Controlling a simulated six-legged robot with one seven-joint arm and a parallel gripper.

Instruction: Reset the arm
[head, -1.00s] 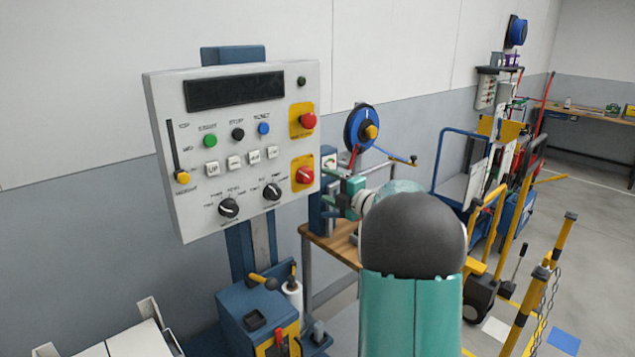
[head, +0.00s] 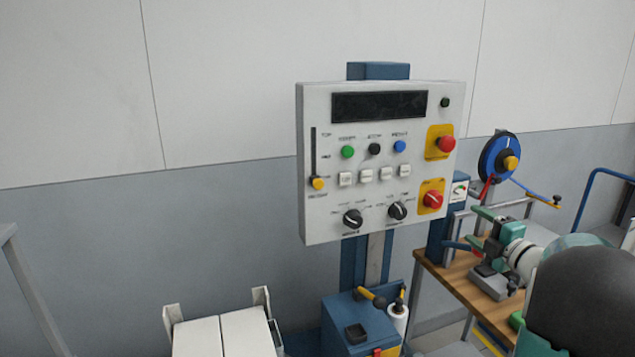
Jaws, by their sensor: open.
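My arm reaches in from the lower right, with a black rounded joint (head: 585,300) close to the camera and a white wrist (head: 522,260) beyond it. My gripper (head: 478,231) has teal fingers pointing left. It is open and I see nothing held in it. It shows in front of a small wooden bench, to the right of the control panel (head: 380,160) and apart from it in the picture. The near joint hides part of the arm and the bench behind.
The panel stands on a blue post with a blue box (head: 360,325) below. The wooden bench (head: 455,280) carries a grey fixture (head: 490,282). A blue reel (head: 497,158) stands behind. White blocks (head: 222,335) sit at the lower left. The wall at left is bare.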

